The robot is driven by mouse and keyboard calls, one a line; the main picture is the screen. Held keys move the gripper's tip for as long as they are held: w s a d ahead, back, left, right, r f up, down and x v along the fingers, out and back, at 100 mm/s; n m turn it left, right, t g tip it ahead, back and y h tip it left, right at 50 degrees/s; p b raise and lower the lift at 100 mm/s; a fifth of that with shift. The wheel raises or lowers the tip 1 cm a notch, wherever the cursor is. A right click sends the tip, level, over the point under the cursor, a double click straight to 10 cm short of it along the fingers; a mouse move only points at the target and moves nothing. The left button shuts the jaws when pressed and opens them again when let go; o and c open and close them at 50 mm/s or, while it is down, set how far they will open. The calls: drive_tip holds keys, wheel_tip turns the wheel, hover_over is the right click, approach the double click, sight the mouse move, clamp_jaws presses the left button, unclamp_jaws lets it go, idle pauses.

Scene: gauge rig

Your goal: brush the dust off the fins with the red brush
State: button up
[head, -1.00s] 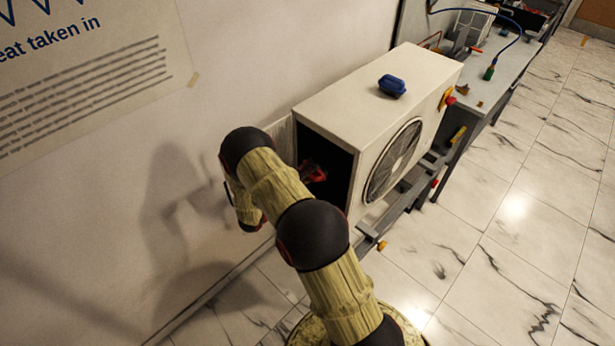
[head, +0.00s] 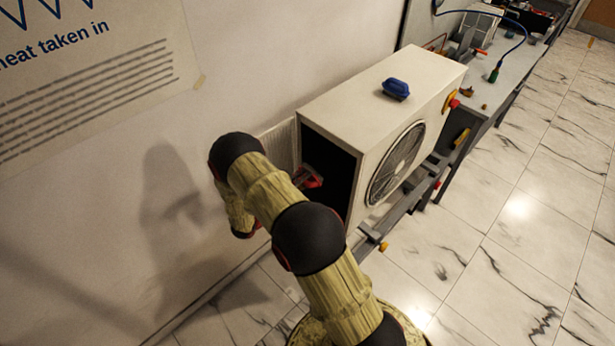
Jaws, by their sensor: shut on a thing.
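The white outdoor unit (head: 365,95) has a dark open side (head: 338,190) facing my arm. A pale, finely ribbed panel, the fins (head: 283,145), shows at its back left edge. My gripper (head: 309,177) shows as a small red and dark shape at the open side, just right of the fins. It is partly hidden behind my forearm. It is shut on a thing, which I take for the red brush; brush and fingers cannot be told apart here. I cannot tell whether the bristles touch the fins, and dust is too small to see.
A blue object (head: 396,89) lies on the unit's top. The round fan grille (head: 396,163) faces right. A grey bench (head: 490,90) with a blue hose stands beyond. The wall is close on the left; the marble floor (head: 520,220) at right is clear.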

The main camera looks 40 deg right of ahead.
drive_tip(key=shift+a, duration=0.85)
drive_tip(key=a, duration=0.3)
drive_tip(key=shift+s, duration=0.15)
drive_tip(key=shift+a, duration=0.1)
idle(0.7)
